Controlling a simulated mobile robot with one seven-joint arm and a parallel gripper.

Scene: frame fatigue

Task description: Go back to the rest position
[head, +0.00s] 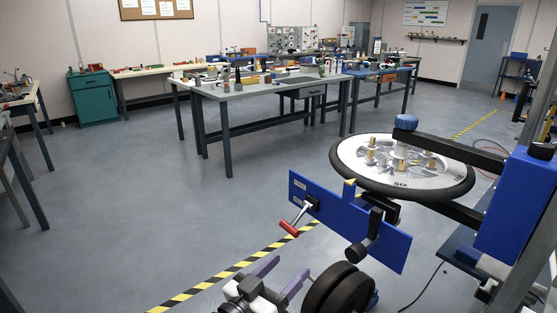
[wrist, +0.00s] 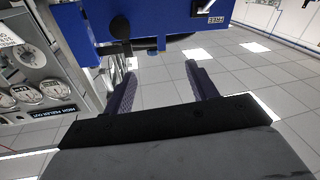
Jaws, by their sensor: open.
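My gripper (head: 291,266) is at the bottom middle of the head view, its two purple fingers apart with nothing between them. In the wrist view my gripper (wrist: 160,74) also shows open and empty, both fingers spread. In the head view it is below and in front of a blue panel (head: 345,222) with a red-handled lever (head: 290,228), apart from both. In the wrist view, blue machine parts (wrist: 180,14) lie beyond the fingertips at the top. The rest position is not marked in either view.
A machine holds a spoked wheel (head: 402,165) flat at the right, with a blue housing (head: 515,205) beside it. A gauge panel (wrist: 30,70) is at the wrist view's left. A workbench (head: 265,90) with tools stands farther back. Open floor (head: 120,220) lies to the left.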

